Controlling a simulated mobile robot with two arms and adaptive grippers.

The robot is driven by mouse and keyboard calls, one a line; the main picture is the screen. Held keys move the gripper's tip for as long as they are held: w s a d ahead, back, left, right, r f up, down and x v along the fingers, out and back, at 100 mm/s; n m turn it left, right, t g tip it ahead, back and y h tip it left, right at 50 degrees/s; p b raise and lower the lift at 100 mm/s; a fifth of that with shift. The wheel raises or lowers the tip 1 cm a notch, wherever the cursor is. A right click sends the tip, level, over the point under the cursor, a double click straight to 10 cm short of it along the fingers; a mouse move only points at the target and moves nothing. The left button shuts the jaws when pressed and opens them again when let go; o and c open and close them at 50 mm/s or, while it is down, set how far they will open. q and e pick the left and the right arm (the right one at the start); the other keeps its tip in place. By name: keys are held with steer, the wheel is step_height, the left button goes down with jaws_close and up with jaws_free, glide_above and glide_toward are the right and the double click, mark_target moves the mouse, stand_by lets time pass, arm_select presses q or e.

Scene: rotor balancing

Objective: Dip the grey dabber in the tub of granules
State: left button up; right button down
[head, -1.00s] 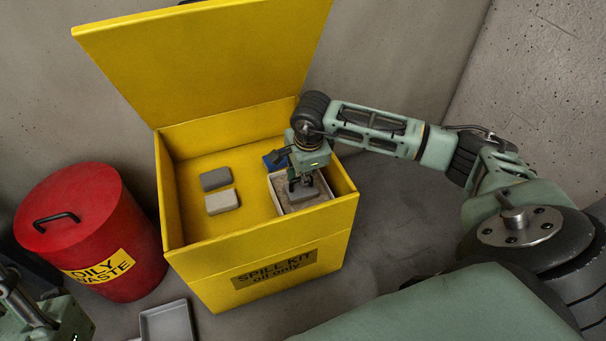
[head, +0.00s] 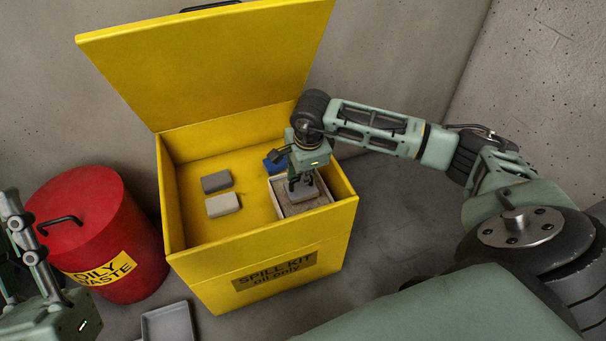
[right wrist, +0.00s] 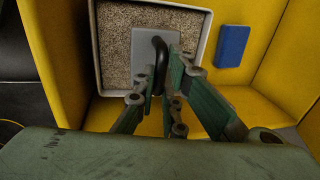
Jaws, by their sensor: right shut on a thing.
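The grey dabber (right wrist: 143,46) is a flat rectangular block with a black looped handle. It also shows small in the head view (head: 304,194), under my right gripper (head: 300,184). My right gripper is shut on the handle (right wrist: 157,68), with the dabber hanging block side down. The dabber is inside the outline of the white-rimmed tub of granules (right wrist: 98,52), over the tan granules (right wrist: 116,62). I cannot tell whether its underside touches them.
The tub stands in a yellow spill kit bin (head: 176,215) with its lid (head: 205,65) raised. A dark grey block (head: 216,181), a light grey block (head: 223,205) and a blue block (right wrist: 231,46) are inside. A red waste can (head: 95,215) and grey tray (head: 168,323) stand outside.

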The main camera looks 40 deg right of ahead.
steer(key=shift+r+p, duration=0.4)
steer(key=shift+r, duration=0.25)
steer(key=shift+r+p, duration=0.5)
steer(key=shift+r, duration=0.2)
steer(key=shift+r+p, duration=0.5)
steer(key=shift+r, duration=0.2)
arm_select(q)
steer(key=w+f+g+y, duration=0.2)
steer(key=w+f+g, duration=0.1)
steer(key=f, duration=0.4)
steer(key=w+f+g+y, duration=0.1)
steer(key=w+f+g, duration=0.3)
steer(key=f+g, duration=0.2)
steer(key=shift+f+g+y+p, duration=0.3)
steer(key=shift+f+y+p, duration=0.1)
steer(key=shift+f, duration=0.8)
arm_select(e)
steer(key=shift+r, duration=0.55)
arm_select(q)
steer(key=shift+a, duration=0.1)
